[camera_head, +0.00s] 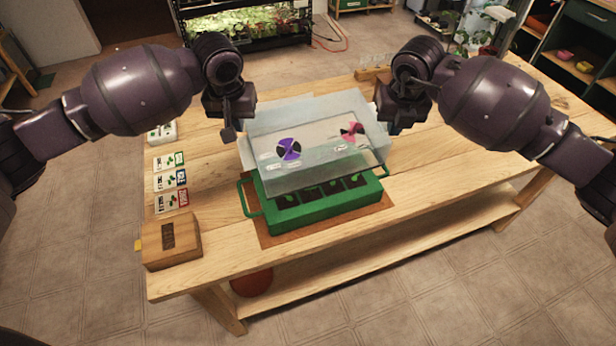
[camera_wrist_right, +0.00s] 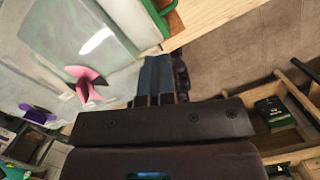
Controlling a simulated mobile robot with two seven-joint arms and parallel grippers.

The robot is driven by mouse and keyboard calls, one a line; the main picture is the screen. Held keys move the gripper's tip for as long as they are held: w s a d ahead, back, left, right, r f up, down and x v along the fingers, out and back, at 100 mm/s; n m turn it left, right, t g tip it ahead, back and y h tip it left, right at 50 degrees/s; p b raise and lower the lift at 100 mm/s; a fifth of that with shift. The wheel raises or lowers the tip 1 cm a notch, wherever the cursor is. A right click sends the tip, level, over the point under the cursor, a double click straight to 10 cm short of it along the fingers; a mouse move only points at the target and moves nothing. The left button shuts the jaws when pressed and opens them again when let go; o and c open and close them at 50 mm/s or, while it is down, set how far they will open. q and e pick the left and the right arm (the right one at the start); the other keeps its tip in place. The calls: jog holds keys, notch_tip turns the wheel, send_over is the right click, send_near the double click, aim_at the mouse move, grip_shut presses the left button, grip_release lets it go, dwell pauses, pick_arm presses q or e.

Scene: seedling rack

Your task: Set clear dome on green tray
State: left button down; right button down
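The clear dome (camera_head: 322,172) is a see-through box with a purple round vent (camera_head: 289,149) and a pink vent (camera_head: 352,129) on top. It hangs over the back part of the green tray (camera_head: 320,220), whose front row of seedling cells shows below the dome's front edge. My left gripper (camera_head: 228,132) is at the dome's left end and my right gripper (camera_head: 384,118) at its right end. In the right wrist view the fingers (camera_wrist_right: 160,80) are close together at the dome's edge (camera_wrist_right: 105,50). The left fingertips are partly hidden.
The tray stands on a brown mat (camera_head: 270,238) on the wooden table (camera_head: 430,195). Seed packets (camera_head: 170,180) and a wooden box (camera_head: 170,241) lie to the left. A wooden block (camera_head: 372,74) is behind. The table to the right is clear.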

aim_at(244, 138)
pick_arm(q)
jog(key=shift+s+d, duration=0.1)
jog(key=shift+d, duration=0.45)
pick_arm(e)
jog(key=shift+a+r, duration=0.1)
jog(key=shift+a, duration=0.15)
pick_arm(q)
jog(key=shift+f, duration=0.1)
